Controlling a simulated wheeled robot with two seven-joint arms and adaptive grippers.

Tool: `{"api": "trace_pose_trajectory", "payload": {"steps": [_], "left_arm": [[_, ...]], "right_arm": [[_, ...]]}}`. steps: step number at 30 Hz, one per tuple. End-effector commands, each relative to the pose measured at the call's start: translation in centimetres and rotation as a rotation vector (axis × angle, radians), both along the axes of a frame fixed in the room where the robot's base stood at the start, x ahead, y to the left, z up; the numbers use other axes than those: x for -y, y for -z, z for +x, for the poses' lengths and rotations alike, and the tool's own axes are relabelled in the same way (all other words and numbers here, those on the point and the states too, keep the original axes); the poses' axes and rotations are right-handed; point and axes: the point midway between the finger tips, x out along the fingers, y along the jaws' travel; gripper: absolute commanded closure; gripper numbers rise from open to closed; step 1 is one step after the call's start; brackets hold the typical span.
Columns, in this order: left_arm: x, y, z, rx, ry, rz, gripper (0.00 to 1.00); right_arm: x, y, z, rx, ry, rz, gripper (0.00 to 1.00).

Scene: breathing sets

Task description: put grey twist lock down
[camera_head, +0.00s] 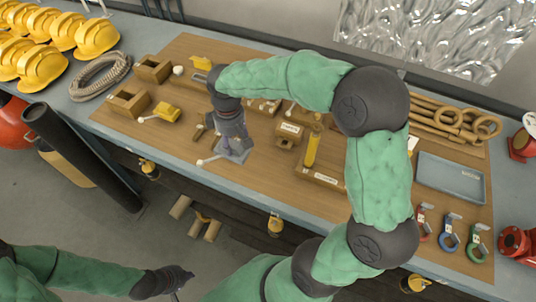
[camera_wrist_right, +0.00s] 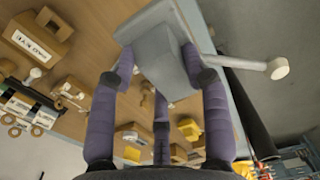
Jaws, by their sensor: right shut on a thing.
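The grey twist lock (camera_head: 237,154) has a square base and a lever ending in a white knob. My right gripper (camera_head: 231,138) is shut on it over the front left part of the wooden board (camera_head: 265,182). In the right wrist view the twist lock (camera_wrist_right: 160,55) sits between the purple fingers, its lever pointing right. I cannot tell whether it touches the board. My left gripper (camera_head: 180,283) is low at the bottom left, away from the table; whether it is open is unclear.
Two wooden boxes (camera_head: 128,103) and a yellow twist lock (camera_head: 167,111) stand left of the right gripper. Labelled wooden holders (camera_head: 290,130) stand to its right. A grey tray (camera_head: 451,178) and coloured shackles (camera_head: 449,233) are further right. Yellow helmets (camera_head: 95,38) and coiled rope (camera_head: 99,76) lie at far left.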

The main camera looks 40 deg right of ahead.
Motion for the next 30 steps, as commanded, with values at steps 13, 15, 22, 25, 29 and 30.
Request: {"api": "trace_pose_trajectory", "payload": {"steps": [13,15,22,25,29,30], "left_arm": [[0.0,0.6,0.0,0.000,0.000,0.000,1.00],[0.0,0.7,0.0,0.000,0.000,0.000,1.00],[0.0,0.9,0.0,0.000,0.000,0.000,1.00],[0.0,0.9,0.0,0.000,0.000,0.000,1.00],[0.0,1.0,0.0,0.000,0.000,0.000,1.00],[0.0,1.1,0.0,0.000,0.000,0.000,1.00]], "right_arm": [[7.6,5.1,-3.1,0.001,0.006,0.000,1.00],[8.3,6.1,-3.3,0.001,0.006,0.000,1.00],[9.6,7.6,-3.8,0.004,0.003,-0.001,1.00],[9.8,8.0,-3.9,0.004,0.002,-0.001,1.00],[10.5,9.1,-4.2,0.002,0.004,-0.001,1.00],[10.4,9.7,-4.1,0.002,0.002,-0.001,1.00]]}}
